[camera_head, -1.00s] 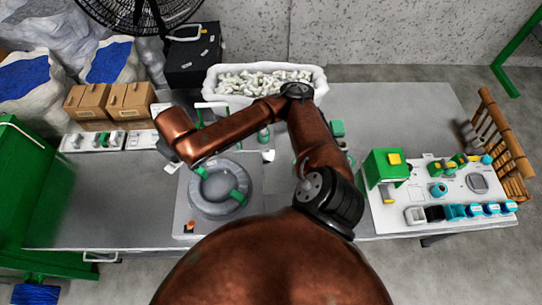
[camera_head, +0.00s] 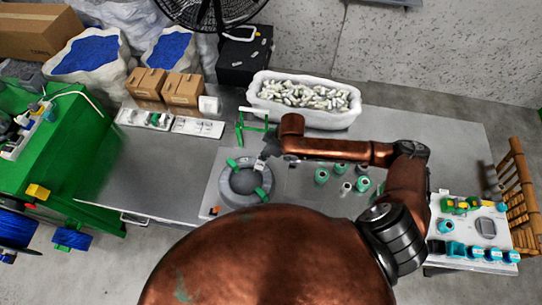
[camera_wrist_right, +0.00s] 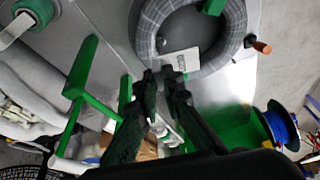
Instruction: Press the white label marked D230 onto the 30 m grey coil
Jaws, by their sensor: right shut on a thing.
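The grey coil (camera_head: 229,192) lies flat on a pale plate, with green ties around its ring. It also fills the top of the right wrist view (camera_wrist_right: 222,52). My right gripper (camera_head: 265,157) is at the coil's back right edge. In the wrist view my right gripper (camera_wrist_right: 166,74) is shut on a small white label (camera_wrist_right: 181,60) with dark print too small to read. The label overlaps the coil's ring in that view; I cannot tell whether it touches. My left gripper is not in view.
A green stand (camera_head: 241,128) stands behind the coil, close to my right gripper. A white bin of pale parts (camera_head: 350,118) is at the back. Several green-and-dark spools (camera_head: 321,176) stand right of the coil. The table left of the coil (camera_head: 150,180) is clear.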

